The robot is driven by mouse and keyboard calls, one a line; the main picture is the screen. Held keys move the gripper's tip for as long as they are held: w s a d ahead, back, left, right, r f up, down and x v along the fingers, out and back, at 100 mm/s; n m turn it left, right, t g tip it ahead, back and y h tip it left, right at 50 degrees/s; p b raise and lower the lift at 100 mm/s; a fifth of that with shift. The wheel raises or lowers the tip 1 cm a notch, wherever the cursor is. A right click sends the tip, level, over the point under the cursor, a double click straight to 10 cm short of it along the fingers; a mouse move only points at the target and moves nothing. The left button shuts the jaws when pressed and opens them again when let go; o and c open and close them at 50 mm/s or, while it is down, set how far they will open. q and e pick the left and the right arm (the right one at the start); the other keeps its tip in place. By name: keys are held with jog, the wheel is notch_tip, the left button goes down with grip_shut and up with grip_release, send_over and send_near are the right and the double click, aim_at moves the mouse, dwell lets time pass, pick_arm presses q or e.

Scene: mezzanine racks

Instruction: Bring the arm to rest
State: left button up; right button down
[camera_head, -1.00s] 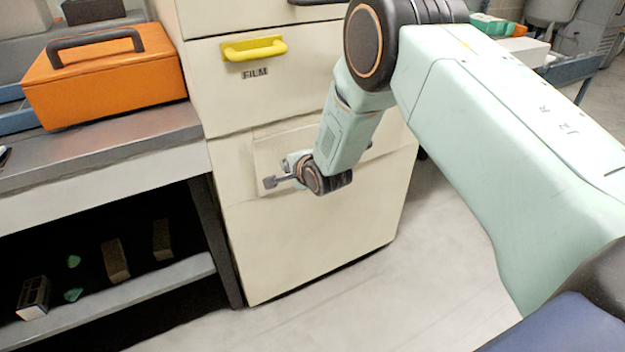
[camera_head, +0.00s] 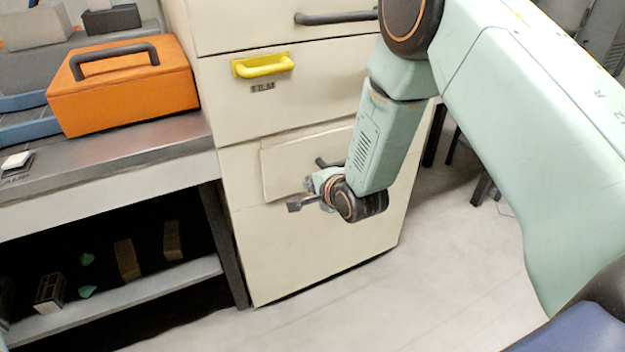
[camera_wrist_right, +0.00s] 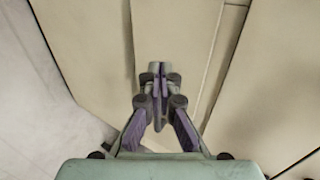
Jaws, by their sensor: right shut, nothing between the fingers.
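My right arm comes in from the right in the head view. Its gripper (camera_head: 296,204) hangs in front of the lower part of a cream drawer cabinet (camera_head: 310,255). The gripper points left and is shut and empty. In the right wrist view, the two fingers (camera_wrist_right: 157,72) meet with nothing between them, and cream cabinet panels fill most of the picture beyond. I cannot tell whether the fingers touch the cabinet. My left gripper is not in view.
The cabinet has a yellow handle (camera_head: 263,66) above a FILM label. An orange case (camera_head: 125,95) stands on a grey bench (camera_head: 120,148) at left. Small blocks lie on the shelf (camera_head: 130,297) below. Pale floor (camera_head: 460,260) is open at right.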

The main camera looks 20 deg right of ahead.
jog(key=s+f+n+g, duration=0.4)
jog(key=s+f+n, duration=0.1)
jog(key=s, duration=0.9)
jog(key=s+f+n+g, duration=0.4)
jog(key=s+f+n, duration=0.1)
jog(key=s, duration=0.9)
jog(key=s+f+n+g, duration=0.4)
jog(key=s+f+n, duration=0.1)
jog(key=s, duration=0.9)
jog(key=shift+s+a+f+n+h, duration=0.25)
jog(key=shift+a+f+n+h, duration=0.15)
jog(key=shift+n, duration=0.5)
